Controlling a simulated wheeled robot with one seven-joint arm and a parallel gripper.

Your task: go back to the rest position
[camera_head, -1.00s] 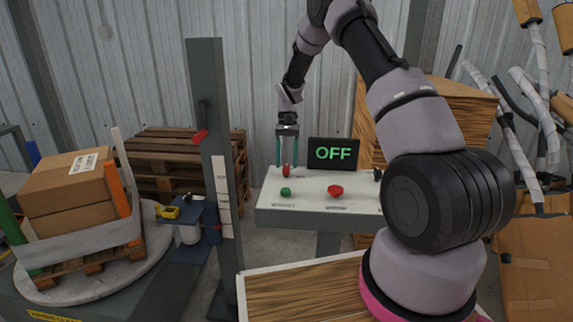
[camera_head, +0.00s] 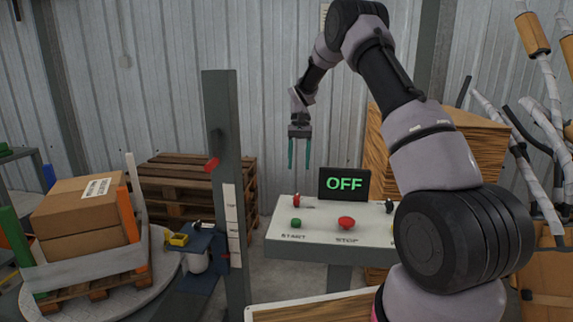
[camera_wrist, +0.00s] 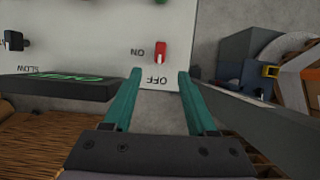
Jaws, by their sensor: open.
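My gripper (camera_head: 300,153) hangs above the far left part of the white control panel (camera_head: 318,237), fingers pointing down, open and empty. In the wrist view its two teal fingers (camera_wrist: 157,98) are spread apart, with nothing between them. Beyond the fingertips in that view is a red switch (camera_wrist: 160,52) with the labels ON and OFF beside it. The switch also shows in the head view (camera_head: 297,202), below the fingers and clear of them.
A black display (camera_head: 344,184) reads OFF in green. A green START button (camera_head: 296,223) and a red STOP button (camera_head: 346,223) sit on the panel. A grey post (camera_head: 221,150) stands left of my gripper. Boxes (camera_head: 85,217) rest on a round platform at the left.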

